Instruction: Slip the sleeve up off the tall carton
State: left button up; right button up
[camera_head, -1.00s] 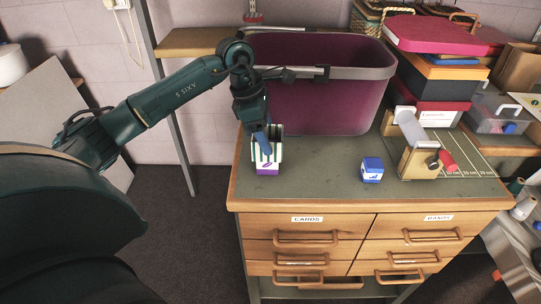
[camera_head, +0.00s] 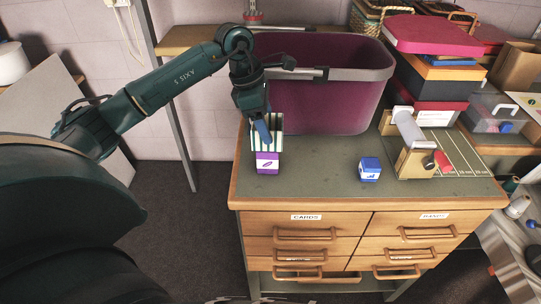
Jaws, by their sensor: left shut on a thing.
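The tall carton (camera_head: 267,166) stands on the left part of the cabinet top; its purple lower part with a white label shows. The sleeve (camera_head: 277,144), striped white and dark green, is around the carton's upper part, above the purple part. My left gripper (camera_head: 265,132) comes down from above and is shut on the sleeve, with one blue finger across its front face. The carton's top is hidden by the sleeve and the gripper. My right gripper is not in view.
A small blue and white box (camera_head: 369,170) stands to the right on the cabinet top (camera_head: 320,178). A large purple bin (camera_head: 325,105) stands close behind the carton. A wooden roller holder (camera_head: 413,150) is at the right. The cabinet top's front is clear.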

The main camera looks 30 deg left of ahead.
pick_arm(q)
notch_tip(320, 180, up, 4)
jog(key=p, duration=0.2)
jog(key=shift+p, duration=0.3)
dwell(0.5)
